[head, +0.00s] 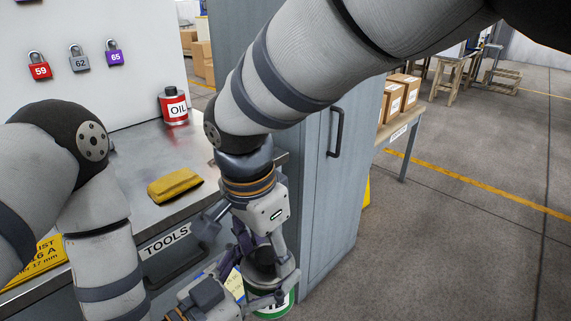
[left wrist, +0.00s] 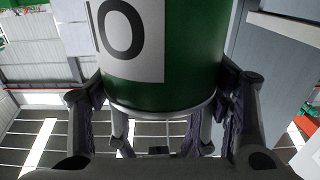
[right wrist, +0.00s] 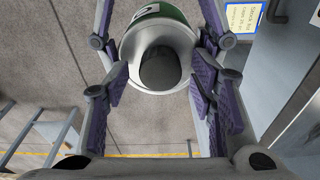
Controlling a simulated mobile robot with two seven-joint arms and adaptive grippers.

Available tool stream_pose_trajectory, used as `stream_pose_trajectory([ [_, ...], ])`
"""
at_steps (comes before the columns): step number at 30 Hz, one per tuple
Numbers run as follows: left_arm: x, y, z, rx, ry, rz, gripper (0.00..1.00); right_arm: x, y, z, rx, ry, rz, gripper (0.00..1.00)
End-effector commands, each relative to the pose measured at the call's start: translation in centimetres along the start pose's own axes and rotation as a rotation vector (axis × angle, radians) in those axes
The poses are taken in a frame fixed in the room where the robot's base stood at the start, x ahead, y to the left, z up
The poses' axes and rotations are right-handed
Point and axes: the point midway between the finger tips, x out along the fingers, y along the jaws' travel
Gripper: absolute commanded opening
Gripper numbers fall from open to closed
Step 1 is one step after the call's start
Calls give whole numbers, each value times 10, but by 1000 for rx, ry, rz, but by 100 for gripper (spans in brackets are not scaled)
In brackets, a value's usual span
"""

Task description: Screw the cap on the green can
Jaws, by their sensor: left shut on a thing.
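The green can (head: 278,309) is near the bottom of the head view, partly hidden by both grippers. Its green side and white label with a dark letter fill the top of the left wrist view (left wrist: 195,60). My left gripper (left wrist: 158,108) is shut on the can, one finger on each side. In the right wrist view a dark round cap (right wrist: 160,68) sits at the middle of the can's pale top; I cannot tell how tightly it is seated. My right gripper (right wrist: 160,75) points down over it. Its fingers are open on both sides, with gaps beside the cap.
The metal workbench (head: 135,150) holds a yellow cloth-like item (head: 175,185) and a red oil can (head: 174,106). A grey cabinet (head: 330,190) stands close on the right. Boxes (head: 400,90) rest on a table behind it. The floor at right is clear.

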Motion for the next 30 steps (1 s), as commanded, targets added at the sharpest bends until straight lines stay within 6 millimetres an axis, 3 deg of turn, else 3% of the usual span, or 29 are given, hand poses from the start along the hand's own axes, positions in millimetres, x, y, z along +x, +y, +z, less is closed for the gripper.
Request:
stream_pose_trajectory([
  [6,0,0,-2,0,4,1,0,-3,-1,-1,1,2,-5,52],
  [16,0,0,-2,1,5,1,0,-45,-2,-6,0,6,-6,52],
  [26,0,0,-3,2,7,1,0,-48,-1,-6,-11,9,-5,50],
  [30,0,0,-3,2,7,1,0,-48,0,-2,-229,-6,2,50],
])
